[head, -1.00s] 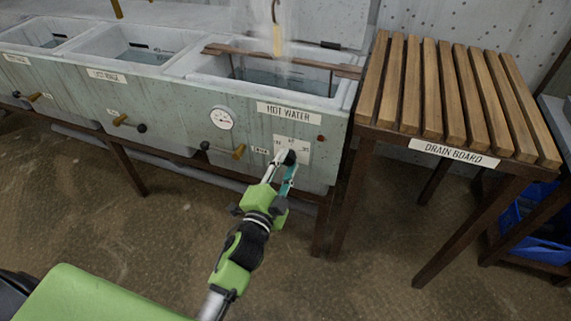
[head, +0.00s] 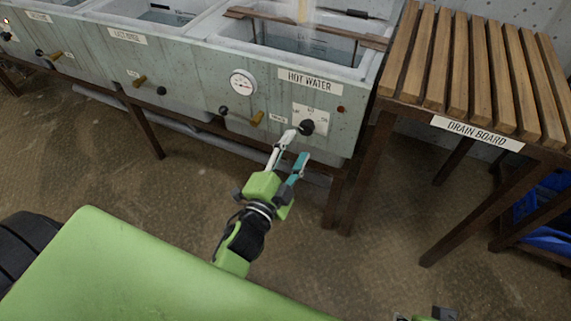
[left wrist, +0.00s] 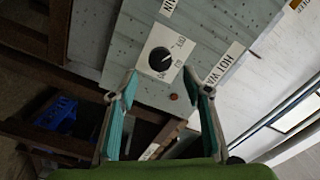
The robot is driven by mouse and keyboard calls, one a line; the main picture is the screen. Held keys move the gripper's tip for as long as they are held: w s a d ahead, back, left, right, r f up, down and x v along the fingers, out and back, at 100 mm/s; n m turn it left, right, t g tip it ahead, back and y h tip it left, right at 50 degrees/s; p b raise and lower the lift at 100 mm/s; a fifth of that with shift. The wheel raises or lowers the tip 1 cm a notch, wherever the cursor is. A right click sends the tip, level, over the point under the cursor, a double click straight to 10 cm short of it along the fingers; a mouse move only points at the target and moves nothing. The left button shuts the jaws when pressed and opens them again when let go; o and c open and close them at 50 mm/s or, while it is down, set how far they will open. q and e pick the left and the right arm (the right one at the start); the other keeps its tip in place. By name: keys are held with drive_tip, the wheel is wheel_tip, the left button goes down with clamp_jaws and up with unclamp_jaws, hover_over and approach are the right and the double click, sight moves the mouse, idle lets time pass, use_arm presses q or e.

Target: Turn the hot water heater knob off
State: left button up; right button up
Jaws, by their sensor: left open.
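The heater knob (head: 307,128) is black and round. It sits on a white plate (head: 322,117) under the HOT WATER label (head: 310,82) on the grey tank front. The left wrist view shows the knob (left wrist: 160,59) with a pale mark on it; the lettering around it is too small to read surely. My left gripper (head: 294,146) is open and empty in front of the knob, slightly below it in the head view. In the left wrist view the knob lies beyond the gap between the fingertips (left wrist: 167,84); contact is not visible. My right gripper barely shows at the bottom edge (head: 432,315).
A small red light (head: 340,109) is right of the plate. A valve handle (head: 257,119) and a dial gauge (head: 242,83) are to the left. The slatted drain board (head: 470,85) stands to the right on dark legs. A blue crate (head: 545,222) is under the far-right table.

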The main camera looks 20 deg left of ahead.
use_arm(q)
drive_tip(key=s, duration=0.6)
drive_tip(key=shift+a, duration=0.1)
idle(0.3)
